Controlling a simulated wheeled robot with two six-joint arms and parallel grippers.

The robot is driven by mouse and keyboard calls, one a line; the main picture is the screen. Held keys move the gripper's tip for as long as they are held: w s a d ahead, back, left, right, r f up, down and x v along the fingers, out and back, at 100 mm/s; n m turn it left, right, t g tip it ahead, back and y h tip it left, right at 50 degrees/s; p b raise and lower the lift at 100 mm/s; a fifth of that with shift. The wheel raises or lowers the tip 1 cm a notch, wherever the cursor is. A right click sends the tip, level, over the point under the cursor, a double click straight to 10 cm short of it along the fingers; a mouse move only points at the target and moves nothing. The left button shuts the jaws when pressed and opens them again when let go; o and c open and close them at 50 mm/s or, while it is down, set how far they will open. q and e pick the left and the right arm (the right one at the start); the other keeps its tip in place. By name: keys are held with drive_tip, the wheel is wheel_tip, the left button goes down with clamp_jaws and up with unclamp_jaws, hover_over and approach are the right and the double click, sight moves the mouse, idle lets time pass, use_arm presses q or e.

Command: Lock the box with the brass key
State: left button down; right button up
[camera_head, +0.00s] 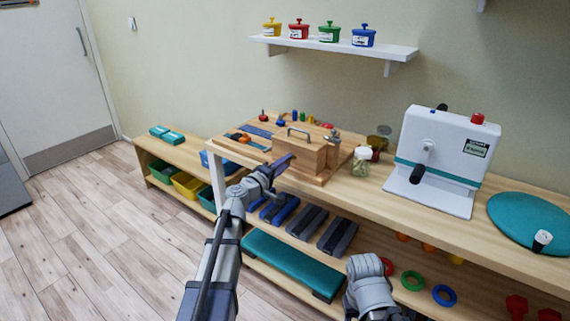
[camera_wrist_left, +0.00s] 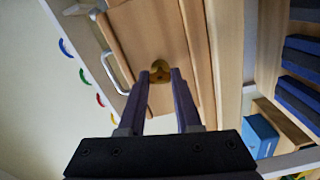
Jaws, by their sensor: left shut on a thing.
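The wooden box (camera_head: 308,156) stands on the bench, with a metal handle on top. In the left wrist view the wooden box (camera_wrist_left: 178,32) fills the middle, with its pale handle (camera_wrist_left: 107,68) at the left. My left gripper (camera_head: 284,163) is at the front of the box. Its purple fingers are shut on the brass key (camera_wrist_left: 160,72), which shows between the fingertips against the box's wooden face. The fingers hide most of the key, and I cannot tell how far it is in the lock. Only a grey part of my right arm shows, at the bottom of the head view.
A white machine with a black crank (camera_head: 440,160) stands right of the box, and small jars (camera_head: 362,160) stand between. A teal disc (camera_head: 530,222) lies at the far right. Coloured pots (camera_head: 329,33) stand on the wall shelf (camera_head: 340,48). Pads and weights fill the lower shelf.

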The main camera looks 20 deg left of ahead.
use_arm(q)
drive_tip(key=shift+n, duration=1.1)
drive_tip(key=c, duration=0.6)
unclamp_jaws()
drive_tip(key=v, duration=0.7)
drive_tip(key=shift+s+a, duration=0.15)
drive_tip(key=shift+s, duration=0.2)
